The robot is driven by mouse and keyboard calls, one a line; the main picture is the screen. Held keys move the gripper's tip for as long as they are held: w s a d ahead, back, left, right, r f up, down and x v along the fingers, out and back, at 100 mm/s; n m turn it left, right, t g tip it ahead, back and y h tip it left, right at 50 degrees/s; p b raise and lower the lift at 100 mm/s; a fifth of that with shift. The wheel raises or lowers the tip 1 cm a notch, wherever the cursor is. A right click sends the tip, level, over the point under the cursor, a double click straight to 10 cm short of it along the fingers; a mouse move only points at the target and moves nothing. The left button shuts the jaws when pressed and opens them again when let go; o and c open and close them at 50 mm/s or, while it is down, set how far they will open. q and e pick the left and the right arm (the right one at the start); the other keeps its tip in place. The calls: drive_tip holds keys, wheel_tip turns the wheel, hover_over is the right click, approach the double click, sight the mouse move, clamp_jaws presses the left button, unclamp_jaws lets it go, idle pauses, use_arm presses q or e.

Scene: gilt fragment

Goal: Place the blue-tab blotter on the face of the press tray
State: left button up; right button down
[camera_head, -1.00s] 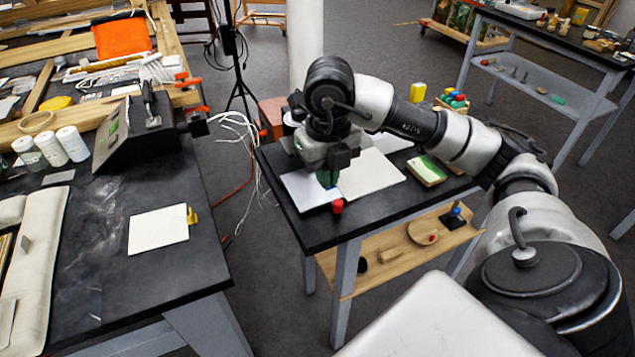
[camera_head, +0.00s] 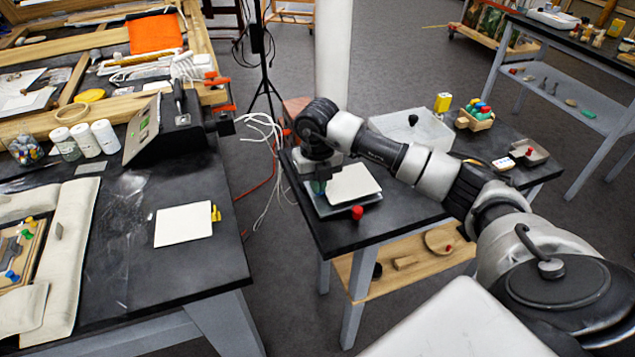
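The blotter (camera_head: 356,183) is a white sheet on the small black table on the right. It lies over the press tray (camera_head: 338,209), a dark grey flat tray whose rim shows at the front and left. Whether the sheet touches the face all over I cannot tell. A red knob (camera_head: 357,213) sits at the tray's front right corner. My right gripper (camera_head: 318,184) is at the left edge of the blotter, shut on its blue-green tab, which shows between the fingers. The fingers and wrist hide the tray's back left part. My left gripper is not in view.
A white sheet with a yellow tab (camera_head: 183,225) lies on the left bench. My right arm crosses above this table.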

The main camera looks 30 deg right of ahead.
drive_tip(key=shift+f, duration=0.4)
drive_tip(key=shift+f, duration=0.1)
drive_tip(key=shift+f, duration=0.1)
drive_tip(key=c, duration=1.3)
unclamp_jaws()
drive_tip(key=shift+c, duration=0.2)
